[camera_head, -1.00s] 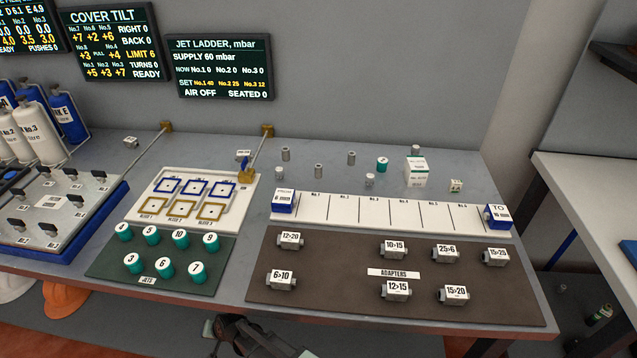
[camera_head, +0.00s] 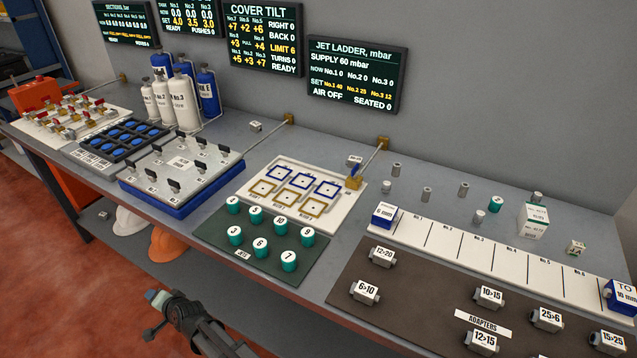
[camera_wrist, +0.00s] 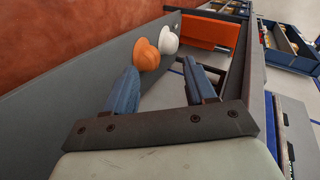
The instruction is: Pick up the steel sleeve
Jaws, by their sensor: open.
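Several small grey steel cylinders stand on the back right of the bench in the head view, among them a steel cylinder (camera_head: 427,194), another (camera_head: 463,189) and another near the wall (camera_head: 396,169). I cannot tell which one is the steel sleeve. My gripper (camera_head: 153,312) is in front of the bench, over the red floor, far to the left of these cylinders. In the wrist view my gripper (camera_wrist: 161,78) is open, with two blue fingers apart and nothing between them. No steel cylinder shows clearly in the wrist view.
A white numbered strip (camera_head: 452,243) and a brown adapter mat (camera_head: 410,305) lie in front of the cylinders. A white labelled box (camera_head: 533,220) and a teal jet (camera_head: 495,204) stand among them. Helmets (camera_wrist: 146,55) sit below the bench.

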